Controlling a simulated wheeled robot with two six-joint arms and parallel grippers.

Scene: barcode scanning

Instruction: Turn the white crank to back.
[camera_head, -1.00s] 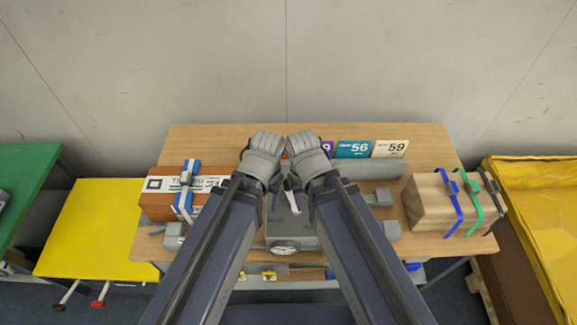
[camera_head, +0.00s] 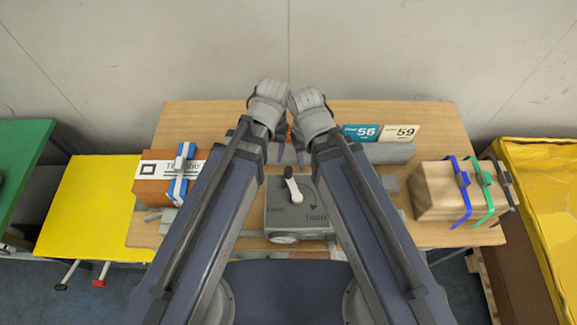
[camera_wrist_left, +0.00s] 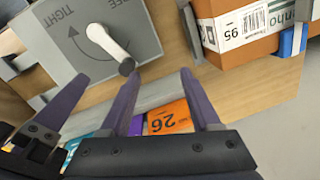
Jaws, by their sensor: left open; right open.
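The white crank (camera_head: 292,187) sits on top of a grey box (camera_head: 312,224) marked TIGHT, with a curved arrow. Its arm points to the back, tilted slightly left, with a black knob (camera_head: 288,171) at its far end. In the left wrist view the crank (camera_wrist_left: 106,41) and knob (camera_wrist_left: 127,66) are clear. My left gripper (camera_head: 280,153) is open and empty, behind the knob and apart from it. It also shows in the left wrist view (camera_wrist_left: 158,74), its fingers just beside the knob. My right gripper (camera_head: 302,158) is open and empty, close beside the left.
A brown labelled box (camera_head: 150,191) with a blue clamp stands left. Number cards (camera_head: 362,132) and a grey rail (camera_head: 385,154) lie behind. Both arms cover much of the wooden table (camera_head: 455,140).

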